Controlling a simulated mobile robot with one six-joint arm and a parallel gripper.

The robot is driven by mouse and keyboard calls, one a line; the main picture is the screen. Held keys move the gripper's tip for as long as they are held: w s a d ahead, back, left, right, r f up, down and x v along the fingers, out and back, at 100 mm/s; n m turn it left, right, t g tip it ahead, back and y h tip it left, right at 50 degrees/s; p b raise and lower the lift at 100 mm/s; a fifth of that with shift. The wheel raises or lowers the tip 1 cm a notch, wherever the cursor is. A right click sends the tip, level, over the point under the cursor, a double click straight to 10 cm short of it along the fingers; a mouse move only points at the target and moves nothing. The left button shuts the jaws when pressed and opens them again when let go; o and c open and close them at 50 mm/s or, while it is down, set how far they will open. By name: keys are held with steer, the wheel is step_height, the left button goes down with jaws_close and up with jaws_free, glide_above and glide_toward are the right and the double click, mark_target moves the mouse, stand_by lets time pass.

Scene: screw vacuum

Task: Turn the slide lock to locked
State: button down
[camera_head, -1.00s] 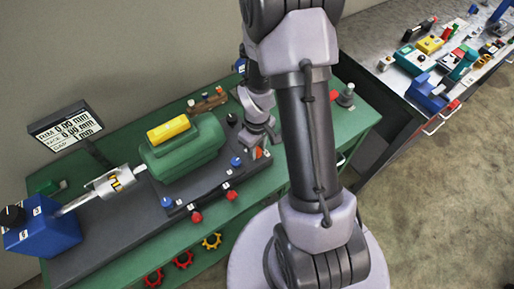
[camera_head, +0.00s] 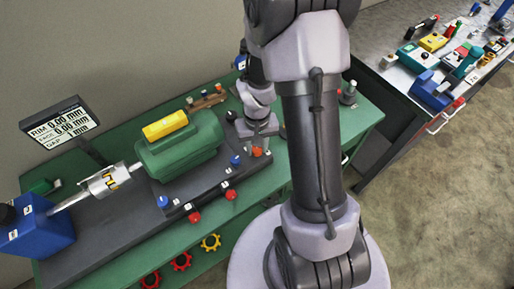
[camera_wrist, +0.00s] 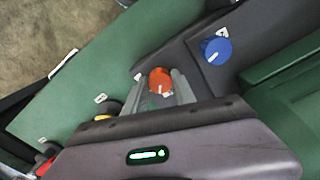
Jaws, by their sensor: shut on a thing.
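An orange round knob (camera_wrist: 160,80) with a pale pointer mark sits on the dark base of the bench machine. It also shows in the head view (camera_head: 257,151), just below my gripper. My gripper (camera_wrist: 166,88) points down over it, its two grey fingers on either side of the knob and shut on it. In the head view my gripper (camera_head: 260,140) is at the right end of the machine base, partly hidden by its own wrist. No readable label confirms that this knob is the slide lock.
A blue knob (camera_wrist: 216,50) stands close by on the same base. The green motor (camera_head: 180,145) with a yellow block is left of my gripper. A display (camera_head: 60,122) stands behind. A second bench (camera_head: 400,75) is at right.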

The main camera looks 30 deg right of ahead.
mark_target(256, 149)
steer(key=m+b, duration=0.2)
steer(key=m, duration=0.3)
steer(key=shift+f+m, duration=0.1)
steer(key=shift+m, duration=0.2)
steer(key=m+b, duration=0.2)
steer(key=m, duration=0.2)
steer(key=shift+m, duration=0.4)
steer(key=shift+w+m, duration=0.1)
steer(key=shift+m, duration=0.2)
steer(key=c, duration=1)
jaws_free()
steer(key=shift+c, duration=0.2)
step_height(256, 149, up, 18)
steer(key=p, duration=0.6)
steer(key=shift+f, duration=0.15)
